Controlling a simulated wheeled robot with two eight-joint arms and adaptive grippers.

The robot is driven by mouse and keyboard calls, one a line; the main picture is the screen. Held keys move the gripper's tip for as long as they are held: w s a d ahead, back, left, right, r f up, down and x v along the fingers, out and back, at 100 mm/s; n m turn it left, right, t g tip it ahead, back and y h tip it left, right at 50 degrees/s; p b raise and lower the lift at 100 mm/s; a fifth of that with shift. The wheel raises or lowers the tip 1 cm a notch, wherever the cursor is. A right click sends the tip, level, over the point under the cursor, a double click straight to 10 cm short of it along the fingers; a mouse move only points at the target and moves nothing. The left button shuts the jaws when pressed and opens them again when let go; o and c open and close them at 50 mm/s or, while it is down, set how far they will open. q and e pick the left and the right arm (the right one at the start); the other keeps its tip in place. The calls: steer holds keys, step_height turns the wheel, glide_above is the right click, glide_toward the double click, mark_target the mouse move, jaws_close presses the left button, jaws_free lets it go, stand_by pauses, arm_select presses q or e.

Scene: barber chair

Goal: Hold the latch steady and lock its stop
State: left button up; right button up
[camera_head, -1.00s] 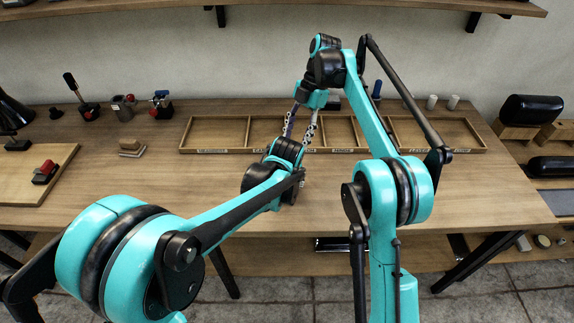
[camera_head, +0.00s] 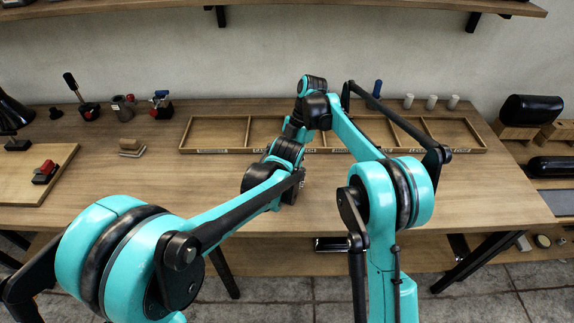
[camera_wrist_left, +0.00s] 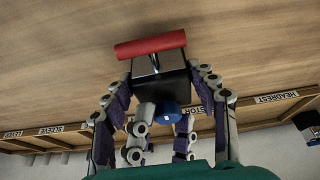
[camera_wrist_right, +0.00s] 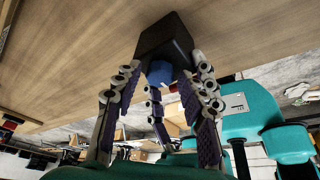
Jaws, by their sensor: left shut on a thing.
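The latch is a black block (camera_wrist_left: 160,76) with a red bar (camera_wrist_left: 150,45) across its far end and a blue knob, seemingly the stop (camera_wrist_left: 167,112), on its near face. My left gripper (camera_wrist_left: 163,80) is shut on the black block, with fingers on both sides. In the right wrist view the block (camera_wrist_right: 165,38) and blue knob (camera_wrist_right: 160,73) lie ahead of my right gripper (camera_wrist_right: 166,66). Its fingers stand apart on either side of the knob, seemingly clear of it. In the head view my wrists hide the latch and both sets of fingertips.
A shallow wooden tray (camera_head: 466,146) with labelled compartments runs along the back of the table. Clamps (camera_head: 162,106) and a small block (camera_head: 131,147) stand left; white cylinders (camera_head: 431,102) stand behind the tray. The table front right is clear.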

jaws_close()
steer(key=m, duration=0.2)
steer(key=m+t, duration=0.1)
steer(key=m, duration=0.1)
steer(key=shift+s+d+m+t+y, duration=0.1)
steer(key=shift+s+m+t+y, duration=0.1)
steer(key=shift+m+t+y, duration=0.15)
steer(key=shift+s+m+t, duration=0.15)
steer(key=shift+m+t, duration=0.6)
steer(key=shift+m, duration=1.3)
steer(key=shift+o, duration=2.2)
jaws_free()
